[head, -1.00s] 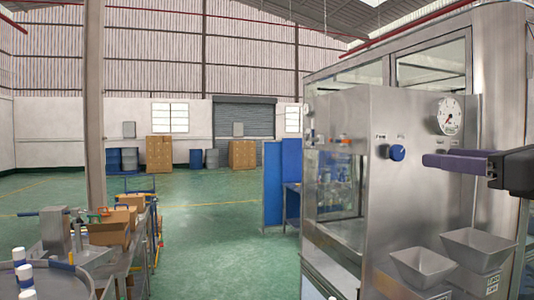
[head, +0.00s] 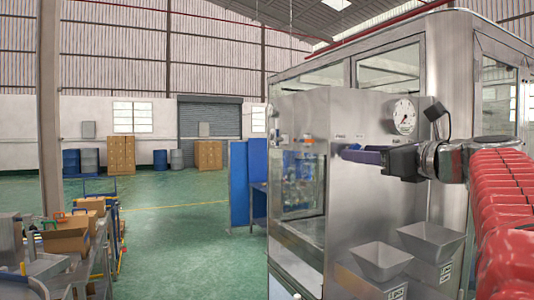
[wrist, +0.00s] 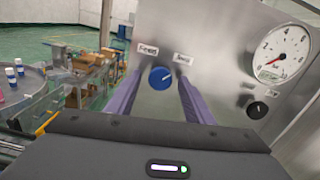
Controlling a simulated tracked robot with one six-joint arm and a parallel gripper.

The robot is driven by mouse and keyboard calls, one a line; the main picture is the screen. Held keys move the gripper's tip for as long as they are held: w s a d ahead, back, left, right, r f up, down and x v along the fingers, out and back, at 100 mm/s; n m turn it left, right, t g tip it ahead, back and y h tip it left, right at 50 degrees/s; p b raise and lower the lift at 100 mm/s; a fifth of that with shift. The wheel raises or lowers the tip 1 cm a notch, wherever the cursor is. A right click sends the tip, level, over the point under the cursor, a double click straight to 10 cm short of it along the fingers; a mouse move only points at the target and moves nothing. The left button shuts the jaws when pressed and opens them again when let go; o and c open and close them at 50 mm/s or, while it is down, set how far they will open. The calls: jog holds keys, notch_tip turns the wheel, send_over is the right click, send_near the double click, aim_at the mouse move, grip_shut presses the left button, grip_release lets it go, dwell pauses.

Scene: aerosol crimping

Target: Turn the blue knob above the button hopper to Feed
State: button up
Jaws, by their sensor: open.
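The blue knob (wrist: 160,77) sits on the steel panel between two small labels, one to its upper left and one to its upper right, whose words I cannot read surely. A pale mark on the knob seems to point to the right. My gripper (wrist: 160,74) is open, with one purple finger on each side of the knob; I cannot tell whether they touch it. In the head view my gripper (head: 346,151) is at the panel face and mostly hides the knob. Two steel hoppers, a nearer one (head: 381,262) and a farther one (head: 430,240), stand below.
A round pressure gauge (wrist: 282,54) is on the panel right of the knob, with a small black knob (wrist: 258,109) below it. A glazed cabinet (head: 391,63) stands behind. Boxes (head: 65,240) sit on the left bench. The green floor between is clear.

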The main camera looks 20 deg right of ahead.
jog(key=shift+w, duration=0.1)
jog(key=c, duration=1)
